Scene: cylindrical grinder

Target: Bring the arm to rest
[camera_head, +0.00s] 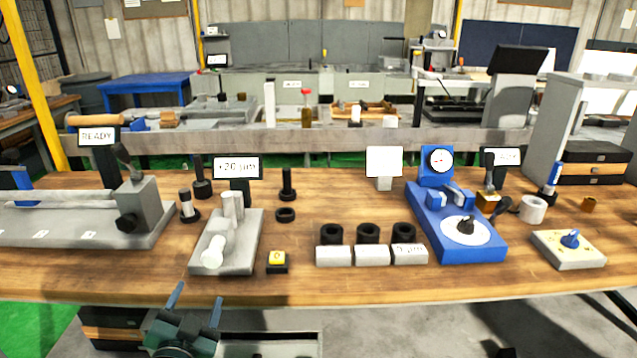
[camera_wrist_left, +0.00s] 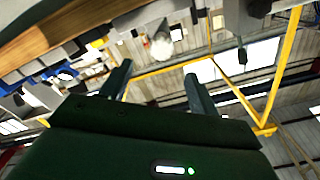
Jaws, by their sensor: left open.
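My left gripper (camera_head: 196,300) is in the head view at the bottom, below and in front of the table's front edge. Its two fingers point up and stand apart, with nothing between them. In the left wrist view the same gripper (camera_wrist_left: 158,85) shows its two fingers spread and empty, apart from the bench. The wooden workbench (camera_head: 330,290) lies beyond it. My right gripper does not show in either view.
A grey machine (camera_head: 100,220) is at left. Bare wood shows along the front edge.

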